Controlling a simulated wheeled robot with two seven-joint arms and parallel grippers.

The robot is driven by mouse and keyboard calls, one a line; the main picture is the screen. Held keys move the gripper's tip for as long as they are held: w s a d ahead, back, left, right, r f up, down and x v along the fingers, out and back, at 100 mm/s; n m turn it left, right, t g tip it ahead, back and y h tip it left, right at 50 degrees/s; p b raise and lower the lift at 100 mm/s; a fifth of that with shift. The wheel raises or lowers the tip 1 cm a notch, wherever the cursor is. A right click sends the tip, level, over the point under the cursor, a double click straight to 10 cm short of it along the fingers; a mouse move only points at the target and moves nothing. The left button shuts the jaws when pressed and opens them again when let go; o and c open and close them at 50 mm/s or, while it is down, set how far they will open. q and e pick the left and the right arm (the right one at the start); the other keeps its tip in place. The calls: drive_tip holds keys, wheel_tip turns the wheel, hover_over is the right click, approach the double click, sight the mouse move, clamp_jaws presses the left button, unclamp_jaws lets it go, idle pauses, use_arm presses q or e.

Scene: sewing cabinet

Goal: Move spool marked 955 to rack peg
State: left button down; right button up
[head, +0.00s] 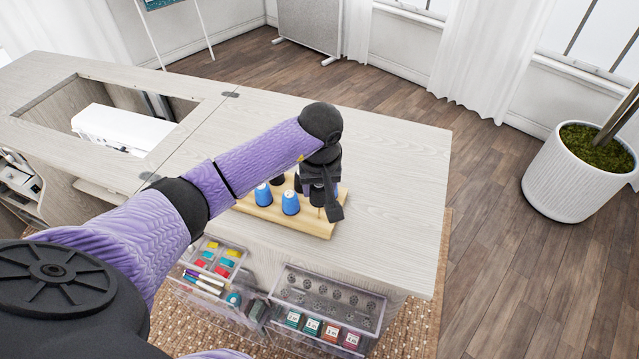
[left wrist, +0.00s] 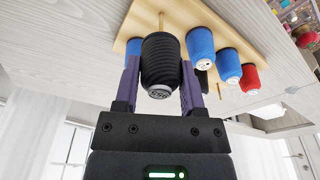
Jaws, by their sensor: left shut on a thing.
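My left gripper (head: 322,193) is over the right end of the wooden spool rack (head: 262,213) in the head view. In the left wrist view my left gripper (left wrist: 158,88) is shut on a black ribbed spool (left wrist: 160,62), with one finger on each side. Small print shows on the spool's pale end, too small to read surely. Beyond the held spool a bare wooden peg (left wrist: 161,20) stands on the rack. I cannot tell whether the held spool is clear of the rack or on a peg. My right gripper is not in view.
Blue spools (head: 290,202) stand on the rack, and a red spool (left wrist: 250,77) shows in the left wrist view. Clear drawers with small items (head: 325,300) stick out below the table front. The tabletop (head: 405,180) right of the rack is clear.

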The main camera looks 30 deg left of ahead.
use_arm(q)
drive_tip(key=shift+f, duration=0.45)
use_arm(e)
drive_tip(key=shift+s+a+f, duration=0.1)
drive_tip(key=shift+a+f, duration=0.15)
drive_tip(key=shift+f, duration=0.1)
use_arm(q)
drive_tip(key=shift+f+b, duration=0.1)
drive_tip(key=shift+b, duration=0.2)
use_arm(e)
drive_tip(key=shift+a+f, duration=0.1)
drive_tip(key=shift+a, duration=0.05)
use_arm(q)
drive_tip(key=shift+a+f+b, duration=0.2)
drive_tip(key=shift+f+b, duration=0.8)
drive_tip(key=shift+f, duration=0.25)
drive_tip(key=shift+d+f, duration=0.1)
drive_tip(key=shift+d, duration=0.15)
drive_tip(key=shift+f, duration=0.1)
drive_tip(key=shift+a+f, duration=0.1)
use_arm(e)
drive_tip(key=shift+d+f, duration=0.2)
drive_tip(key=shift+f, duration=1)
